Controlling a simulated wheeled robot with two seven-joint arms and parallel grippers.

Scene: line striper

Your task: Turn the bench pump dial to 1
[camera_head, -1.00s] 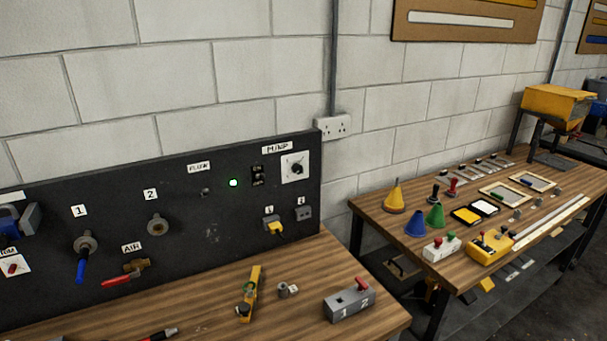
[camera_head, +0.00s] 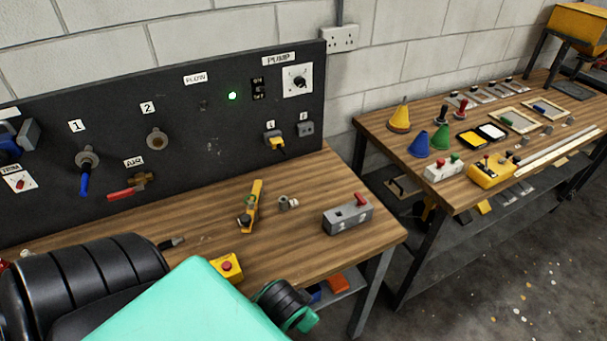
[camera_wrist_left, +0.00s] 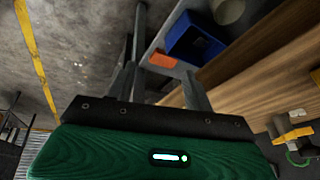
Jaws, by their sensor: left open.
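The pump dial (camera_head: 298,82) is a black knob on a white square plate. It sits at the top right of the black panel (camera_head: 215,135), under a PUMP label (camera_head: 278,58). The marks around the knob are too small to read. In the left wrist view, my left gripper (camera_wrist_left: 158,75) has its two fingers apart with nothing between them. It is low beside the front bench, well away from the dial. In the head view my teal left arm crosses the lower left, and its fingers do not show. My right gripper is not in view.
A black switch (camera_head: 258,88) and green light (camera_head: 232,96) are left of the dial. Plug sockets are below it. A blue bin (camera_wrist_left: 193,43) shows below.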

